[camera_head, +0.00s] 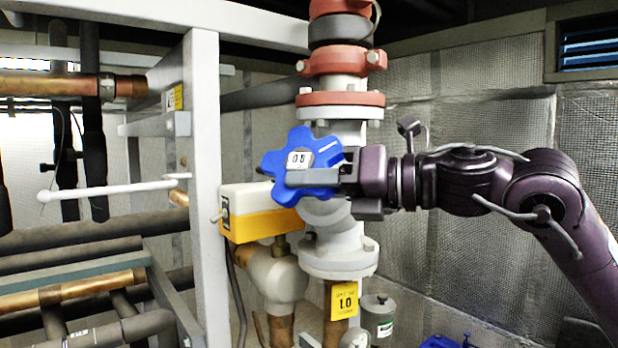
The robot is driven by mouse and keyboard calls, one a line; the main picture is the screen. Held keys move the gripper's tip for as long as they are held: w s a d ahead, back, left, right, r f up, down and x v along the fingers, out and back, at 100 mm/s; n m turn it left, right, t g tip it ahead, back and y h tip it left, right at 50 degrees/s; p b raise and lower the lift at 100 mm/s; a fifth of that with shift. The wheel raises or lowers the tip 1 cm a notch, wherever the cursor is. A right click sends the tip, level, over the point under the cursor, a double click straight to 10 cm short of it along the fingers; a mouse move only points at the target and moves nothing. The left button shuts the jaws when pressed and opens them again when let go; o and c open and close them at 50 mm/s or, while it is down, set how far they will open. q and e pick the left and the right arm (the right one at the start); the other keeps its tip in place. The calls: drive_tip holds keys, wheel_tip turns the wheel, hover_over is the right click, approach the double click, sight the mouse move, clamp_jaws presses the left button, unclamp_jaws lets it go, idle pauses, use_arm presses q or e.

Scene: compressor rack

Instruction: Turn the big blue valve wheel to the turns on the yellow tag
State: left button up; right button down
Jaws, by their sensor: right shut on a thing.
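The big blue valve wheel (275,166) has rounded lobes and a white mark near its upper right edge. A small white counter (299,159) at its hub seems to read "00", though the digits are small. My right gripper (318,177) comes in from the right and is shut on the wheel's right side. One grey finger crosses the wheel's front below the counter. The yellow tag (343,301) hangs below the valve and reads "1.0". My left gripper is not in view.
A yellow and white box (262,212) sits just below and left of the wheel. A grey frame post (207,170) stands further left, with a white lever (110,190) beyond it. Red flanges (340,98) are above. A grey canister (378,317) stands at lower right.

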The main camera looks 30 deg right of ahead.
sight(330, 164)
drive_tip(key=g+p, duration=0.1)
drive_tip(key=r+n+g+p, duration=0.1)
drive_tip(key=shift+s+d+g+p, duration=0.1)
drive_tip(key=shift+d+g+p, duration=0.2)
drive_tip(key=shift+d+g, duration=0.1)
drive_tip(key=shift+d+n+g+p, duration=0.15)
drive_tip(key=shift+n+g+p, duration=0.2)
drive_tip(key=shift+g, duration=0.65)
drive_tip(key=g, duration=0.1)
drive_tip(key=n+g, duration=0.1)
drive_tip(key=g+h, duration=0.1)
drive_tip(key=shift+s+d+r+g, duration=0.1)
drive_tip(key=shift+d+r+g, duration=0.15)
drive_tip(key=shift+r+g, duration=0.05)
drive_tip(key=shift+d+r+n+g+h, duration=0.1)
drive_tip(key=shift+r+n+g+h, duration=0.2)
drive_tip(key=shift+g, duration=0.5)
drive_tip(key=shift+d+r+n+g+h, duration=0.1)
drive_tip(key=shift+n+g, duration=0.25)
drive_tip(key=shift+g, duration=0.45)
drive_tip(key=c, duration=1.3)
unclamp_jaws()
drive_tip(key=shift+d+r, duration=0.3)
drive_tip(key=shift+d, duration=0.1)
drive_tip(key=b+v, duration=0.1)
drive_tip(key=v, duration=0.6)
